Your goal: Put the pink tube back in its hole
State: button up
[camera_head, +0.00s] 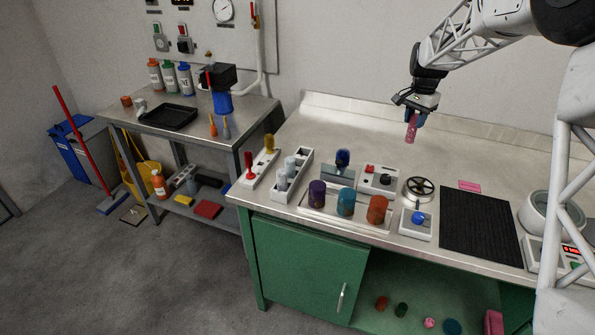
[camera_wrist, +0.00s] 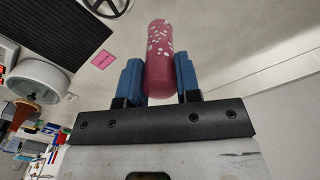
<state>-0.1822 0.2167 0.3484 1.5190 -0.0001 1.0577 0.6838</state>
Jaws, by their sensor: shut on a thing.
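My gripper (camera_head: 413,117) is shut on the pink tube (camera_head: 411,132) and holds it in the air above the rear part of the steel bench. The tube hangs roughly upright below the fingers. In the wrist view the pink tube (camera_wrist: 160,55), speckled with white, sits between the two blue fingers of my gripper (camera_wrist: 160,82). On the left of the bench are two pale racks: one (camera_head: 258,174) with a red and a yellow piece, and another (camera_head: 300,177) with light-grey pieces. I cannot tell which hole belongs to the pink tube.
Purple, blue and orange jars (camera_head: 346,203) stand on a tray near the front edge. A switch box (camera_head: 376,181), a handwheel (camera_head: 419,188), a black mat (camera_head: 480,227) and a pink card (camera_head: 469,187) lie rightward. The bench's back strip is mostly clear.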

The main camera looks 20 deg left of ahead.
jog(key=s+a+f+m, duration=0.1)
jog(key=s+a+m, duration=0.2)
jog(key=a, duration=0.8)
jog(key=s+a+f+m, duration=0.1)
jog(key=s+a+m, duration=0.3)
jog(key=a, duration=0.7)
jog(key=s+a+f+m, duration=0.1)
jog(key=s+a+m, duration=0.3)
jog(key=a, duration=0.7)
jog(key=shift+s+a+m, duration=0.2)
jog(key=shift+a+m, duration=0.2)
jog(key=shift+m, duration=0.2)
jog(key=shift+f, duration=2.45)
jog(key=shift+f, duration=0.15)
jog(key=shift+f, duration=2.4)
jog(key=shift+f, duration=0.1)
